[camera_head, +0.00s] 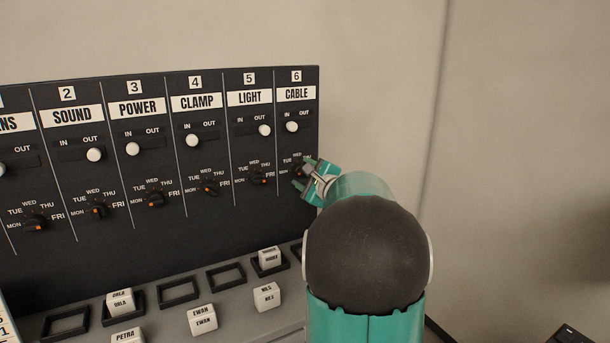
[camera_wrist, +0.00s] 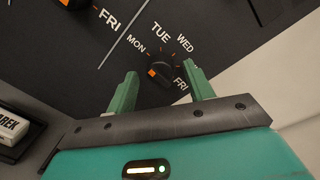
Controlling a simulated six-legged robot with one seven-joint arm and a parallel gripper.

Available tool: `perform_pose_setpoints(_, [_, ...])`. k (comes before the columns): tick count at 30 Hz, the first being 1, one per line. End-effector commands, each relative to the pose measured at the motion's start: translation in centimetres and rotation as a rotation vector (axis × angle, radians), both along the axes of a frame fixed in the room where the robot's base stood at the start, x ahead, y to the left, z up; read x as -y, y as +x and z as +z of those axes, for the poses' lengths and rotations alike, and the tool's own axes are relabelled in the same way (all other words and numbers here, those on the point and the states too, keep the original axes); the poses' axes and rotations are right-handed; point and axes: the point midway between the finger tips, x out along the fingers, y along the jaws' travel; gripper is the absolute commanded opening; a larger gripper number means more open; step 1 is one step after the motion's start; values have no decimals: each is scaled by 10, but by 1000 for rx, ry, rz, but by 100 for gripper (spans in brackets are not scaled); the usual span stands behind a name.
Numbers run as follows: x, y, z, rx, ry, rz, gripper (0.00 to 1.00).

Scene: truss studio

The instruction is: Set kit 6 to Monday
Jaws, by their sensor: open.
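The kit 6 panel (camera_head: 297,93), labelled CABLE, is the rightmost column of the black board. Its day dial (camera_wrist: 165,72) is a black knob with an orange mark, ringed by MON, TUE, WED and FRI labels in the wrist view. The orange mark shows on the knob's left side there, below the MON label (camera_wrist: 136,45); I cannot tell exactly which day it points at. My gripper (camera_head: 303,174) is open at this dial, one finger on either side of the knob, with gaps showing. The right finger hides THU. In the head view my gripper partly covers the dial.
The kit 5 dial (camera_head: 258,179) is close on the left. Above the kit 6 dial is its white slider (camera_head: 292,127), at the IN side. Name blocks (camera_head: 267,297) and black frames (camera_head: 178,292) are on the ledge below. Bare wall (camera_head: 380,90) lies right of the board.

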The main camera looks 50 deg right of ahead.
Motion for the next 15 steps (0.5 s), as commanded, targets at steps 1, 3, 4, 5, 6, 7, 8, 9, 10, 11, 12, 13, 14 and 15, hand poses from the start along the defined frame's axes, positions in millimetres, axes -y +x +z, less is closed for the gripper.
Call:
perform_pose_setpoints(1, [0, -1, 0, 0, 0, 0, 52])
perform_pose_setpoints(3, [-1, -4, 1, 1, 0, -1, 52])
perform_pose_setpoints(4, [-1, -6, 1, 1, 0, -1, 52])
perform_pose_setpoints(5, [-2, -8, 1, 1, 0, -1, 52])
perform_pose_setpoints(6, [-3, -13, 1, 1, 0, -1, 52])
perform_pose_setpoints(7, [-5, -18, 2, 1, 0, -1, 52])
perform_pose_setpoints(8, [-6, -23, 2, 1, -1, -1, 52])
perform_pose_setpoints(9, [-8, -30, 2, 1, 1, -2, 52])
perform_pose_setpoints(10, [-9, -37, 3, 2, -1, -2, 52])
perform_pose_setpoints(11, [-11, -43, 3, 2, -1, -2, 52])
perform_pose_setpoints(12, [-14, -52, 4, 2, -1, -2, 52])
perform_pose_setpoints(13, [-16, -58, 3, 1, 0, -2, 52])
perform_pose_setpoints(14, [-17, -65, 4, 2, -1, -2, 52])
perform_pose_setpoints(15, [-20, -73, 5, 2, -1, -2, 52])
